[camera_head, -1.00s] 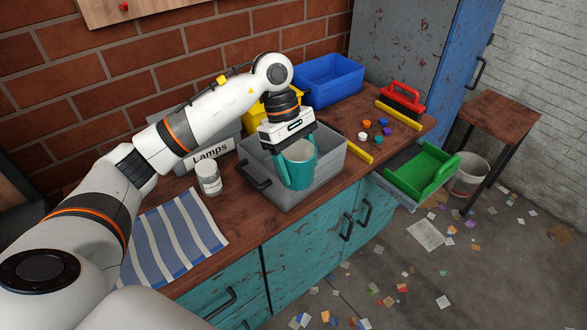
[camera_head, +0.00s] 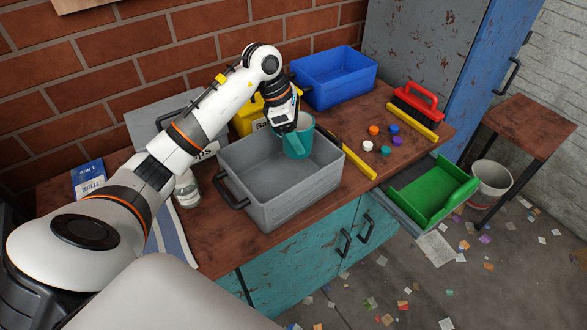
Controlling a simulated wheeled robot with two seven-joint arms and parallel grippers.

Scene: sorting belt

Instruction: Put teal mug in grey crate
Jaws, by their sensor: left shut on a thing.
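The teal mug (camera_head: 299,142) is upright at the far right part of the grey crate (camera_head: 294,204), overlapping its back rim in the head view. I cannot tell how far the mug's base is above the crate floor. My left gripper (camera_head: 288,124) reaches in from the left and is shut on the mug at its left side. The gripper hides part of the mug. The crate is open on top and its visible floor is bare. My right gripper is not in view.
Behind the crate stand a yellow bin (camera_head: 248,117), a blue bin (camera_head: 338,92) and another grey bin (camera_head: 140,121). A white jar (camera_head: 187,191) is to its left. Several coloured caps (camera_head: 386,150), a yellow bar (camera_head: 360,163) and a red brush (camera_head: 417,102) lie to the right.

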